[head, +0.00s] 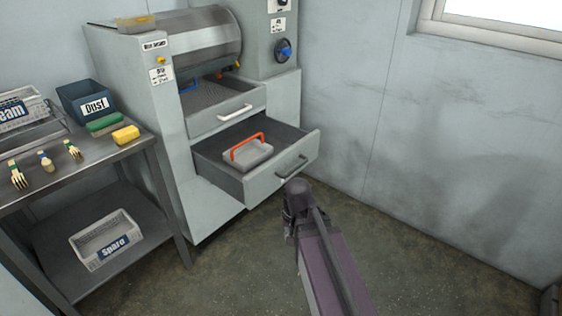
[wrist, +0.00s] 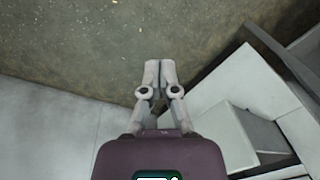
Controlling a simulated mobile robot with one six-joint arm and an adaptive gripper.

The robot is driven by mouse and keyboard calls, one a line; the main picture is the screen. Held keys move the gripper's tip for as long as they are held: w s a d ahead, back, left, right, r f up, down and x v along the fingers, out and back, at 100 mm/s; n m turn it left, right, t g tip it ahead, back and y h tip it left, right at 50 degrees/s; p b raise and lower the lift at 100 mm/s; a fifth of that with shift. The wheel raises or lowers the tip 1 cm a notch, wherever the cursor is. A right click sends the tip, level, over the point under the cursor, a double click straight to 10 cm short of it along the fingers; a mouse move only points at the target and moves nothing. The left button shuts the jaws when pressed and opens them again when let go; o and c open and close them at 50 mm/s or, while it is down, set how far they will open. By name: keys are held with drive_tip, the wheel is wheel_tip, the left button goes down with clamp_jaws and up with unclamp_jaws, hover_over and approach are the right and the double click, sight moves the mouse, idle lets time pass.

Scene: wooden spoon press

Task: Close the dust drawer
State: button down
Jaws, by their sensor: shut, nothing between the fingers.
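The grey press cabinet (head: 216,205) has two pulled-out drawers. The lower drawer (head: 262,184) stands far open, with a dark grey handle on its front. A grey tray with an orange handle (head: 247,150) sits inside it. The upper drawer (head: 222,119), with a white handle, is also partly out. I cannot read a dust label on either drawer. In the wrist view my gripper (wrist: 158,72) is shut and empty above the floor, with grey cabinet or drawer panels to its right. In the head view my arm ends close to the lower drawer's front; the fingers are hidden there.
A metal table (head: 97,152) stands left of the cabinet. The floor (head: 420,265) to the right is clear up to the wall.

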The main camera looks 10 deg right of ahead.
sight(276, 165)
drive_tip(key=w+d+r+m+t+y+p, duration=0.2)
drive_tip(key=w+d+r+m, duration=0.3)
drive_tip(key=w+m, duration=0.5)
drive_tip(key=w+d+r+m+t+y+p, duration=0.2)
drive_tip(key=w+d+r+m+t+p, duration=0.2)
drive_tip(key=w+r+m, duration=0.4)
drive_tip(key=w+d+m+p, duration=0.1)
drive_tip(key=w+d+m, duration=0.1)
drive_tip(key=m, duration=0.5)
drive_tip(key=shift+w+t, duration=0.3)
drive_tip(key=shift+w, duration=0.05)
drive_tip(key=shift+w+f, duration=0.1)
drive_tip(key=shift+f, duration=0.1)
drive_tip(key=b+x, duration=0.2)
drive_tip(key=x, duration=0.1)
drive_tip(key=r+b+x, duration=0.1)
drive_tip(key=b+x, duration=0.1)
drive_tip(key=x, duration=0.2)
drive_tip(key=w+a+b+x, duration=0.1)
drive_tip(key=b+x, duration=0.2)
drive_tip(key=x, duration=0.1)
drive_tip(key=shift+w+a, duration=0.55)
drive_tip(key=shift+w, duration=0.15)
